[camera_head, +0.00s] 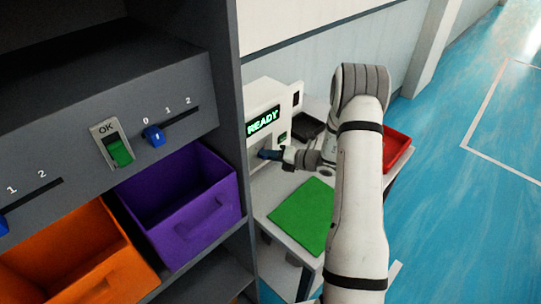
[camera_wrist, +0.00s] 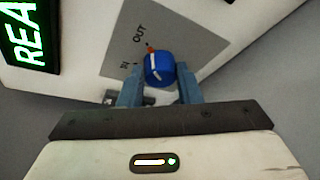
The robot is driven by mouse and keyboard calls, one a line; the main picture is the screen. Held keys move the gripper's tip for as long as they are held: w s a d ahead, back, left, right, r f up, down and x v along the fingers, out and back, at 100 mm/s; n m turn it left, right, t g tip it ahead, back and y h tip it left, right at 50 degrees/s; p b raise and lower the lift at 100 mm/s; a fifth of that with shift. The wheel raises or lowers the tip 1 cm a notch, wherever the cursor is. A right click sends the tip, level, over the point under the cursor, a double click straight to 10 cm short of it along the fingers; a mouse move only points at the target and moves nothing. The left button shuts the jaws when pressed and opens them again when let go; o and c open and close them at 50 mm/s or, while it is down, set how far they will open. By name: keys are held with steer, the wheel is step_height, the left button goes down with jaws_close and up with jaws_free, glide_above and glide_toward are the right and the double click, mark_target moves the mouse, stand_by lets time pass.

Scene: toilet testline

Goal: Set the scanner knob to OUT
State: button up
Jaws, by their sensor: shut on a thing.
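The scanner (camera_head: 287,98) is a white box with a lit green READY display (camera_head: 262,122). In the wrist view its blue round knob (camera_wrist: 160,66) sits on a grey plate (camera_wrist: 185,38) marked OUT and IN. The knob's white line has a red end that points up and slightly left, toward the OUT label (camera_wrist: 139,34). The IN label (camera_wrist: 125,66) lies to the left of the knob. My gripper (camera_wrist: 158,74) has a blue finger on each side of the knob and is shut on it. In the head view my gripper (camera_head: 270,154) is at the scanner front, hiding the knob.
A green mat (camera_head: 302,215) lies on the white table below my arm. A red tray (camera_head: 397,148) and a black tray (camera_head: 306,127) are behind it. A dark shelf with a purple bin (camera_head: 185,225) and an orange bin (camera_head: 85,265) stands left. Blue floor is open at right.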

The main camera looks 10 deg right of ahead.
steer(key=o, duration=1)
steer(key=shift+d, duration=0.1)
steer(key=b+v, duration=0.1)
steer(key=v, duration=0.6)
steer(key=shift+s+d+r, duration=0.1)
steer(key=shift+s+d, duration=0.05)
steer(key=shift+d, duration=0.05)
